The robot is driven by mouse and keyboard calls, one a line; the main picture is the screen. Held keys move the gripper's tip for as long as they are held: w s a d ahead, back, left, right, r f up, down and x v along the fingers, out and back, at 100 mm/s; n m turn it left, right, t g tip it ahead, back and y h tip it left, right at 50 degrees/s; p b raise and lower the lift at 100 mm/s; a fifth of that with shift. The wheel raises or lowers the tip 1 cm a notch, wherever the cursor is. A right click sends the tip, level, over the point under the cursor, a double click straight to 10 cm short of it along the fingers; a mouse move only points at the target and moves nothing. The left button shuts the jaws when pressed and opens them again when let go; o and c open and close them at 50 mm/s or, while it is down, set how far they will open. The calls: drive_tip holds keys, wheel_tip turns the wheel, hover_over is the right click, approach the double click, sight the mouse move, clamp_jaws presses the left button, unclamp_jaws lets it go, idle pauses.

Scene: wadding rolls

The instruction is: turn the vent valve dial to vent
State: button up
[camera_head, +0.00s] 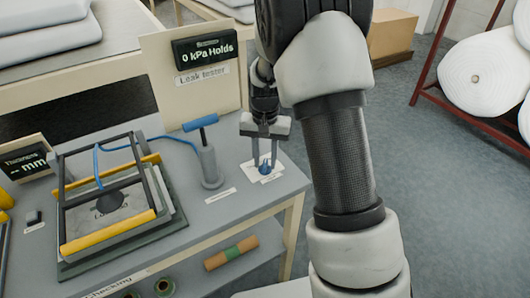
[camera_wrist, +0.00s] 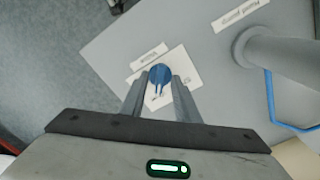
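The vent valve dial (camera_head: 265,168) is a small blue knob on a white plate at the right end of the grey table. In the wrist view the blue dial (camera_wrist: 159,74) sits between the tips of my gripper (camera_wrist: 158,90), with its lower part between the fingers. My gripper (camera_head: 266,160) points down over the dial in the head view. A finger stands on each side of it; narrow gaps seem to show, and I cannot tell whether the fingers touch it. White labels lie around the dial, too small to read surely.
A hand pump (camera_head: 208,160) with a blue handle stands left of the dial, with a blue hose to a framed rig (camera_head: 110,195). The leak tester panel (camera_head: 190,80) behind reads "0 kPa Holds". The table's right edge is close to the dial.

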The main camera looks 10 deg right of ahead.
sight(265, 163)
wheel_tip(265, 163, up, 17)
drive_tip(key=p, duration=0.2)
drive_tip(key=shift+r, duration=0.2)
